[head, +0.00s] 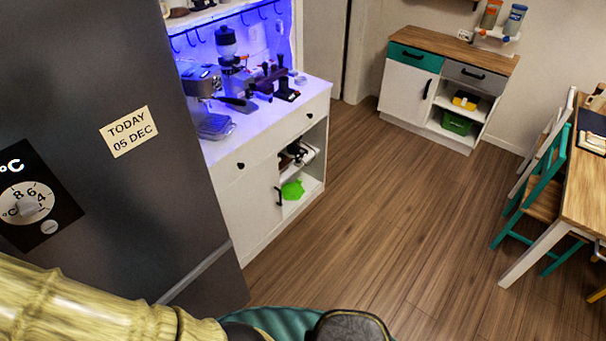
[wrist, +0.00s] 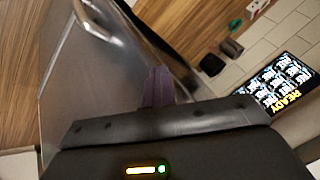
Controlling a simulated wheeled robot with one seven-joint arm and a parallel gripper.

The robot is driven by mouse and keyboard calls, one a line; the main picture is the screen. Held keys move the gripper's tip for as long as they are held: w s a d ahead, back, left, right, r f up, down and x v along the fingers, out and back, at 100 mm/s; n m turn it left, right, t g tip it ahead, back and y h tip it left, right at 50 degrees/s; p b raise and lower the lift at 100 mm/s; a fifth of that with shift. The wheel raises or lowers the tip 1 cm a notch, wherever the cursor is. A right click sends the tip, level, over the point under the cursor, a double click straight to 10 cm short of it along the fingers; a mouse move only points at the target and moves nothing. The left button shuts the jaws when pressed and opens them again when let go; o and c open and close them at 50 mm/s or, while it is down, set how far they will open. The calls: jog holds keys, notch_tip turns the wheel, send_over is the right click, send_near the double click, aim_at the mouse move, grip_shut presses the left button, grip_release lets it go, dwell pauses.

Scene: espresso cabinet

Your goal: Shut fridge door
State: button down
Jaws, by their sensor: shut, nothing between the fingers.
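The dark grey fridge (head: 95,75) fills the left of the head view. Its front carries a "TODAY 05 DEC" note (head: 129,131) and a temperature dial (head: 27,203). A light grey strip crosses its lower part. I cannot tell from this view how far the door stands open. In the wrist view, a grey panel (wrist: 75,85) with a curved metal handle (wrist: 97,22) stands at the left and looks like the fridge door. My gripper (wrist: 158,72) is shut and empty, its purple fingers pointing up beside this panel. Whether they touch it is unclear.
A white cabinet (head: 253,196) with coffee gear stands beside the fridge. A low cabinet (head: 408,85) is at the back, and a table (head: 577,185) with teal chairs (head: 545,182) at the right. Wooden floor between is clear. A lit "READY" panel (wrist: 284,82) shows in the wrist view.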

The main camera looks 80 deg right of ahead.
jog(key=shift+w+d+r, duration=0.45)
jog(key=shift+d+r, duration=0.05)
jog(key=shift+d, duration=0.1)
jog(key=s+a+r+p, duration=0.3)
jog(key=s+a+r, duration=0.3)
jog(key=a, duration=0.3)
jog(key=shift+s+r, duration=0.15)
jog(key=shift+r, duration=0.35)
jog(key=shift+d, duration=0.1)
dwell(0.3)
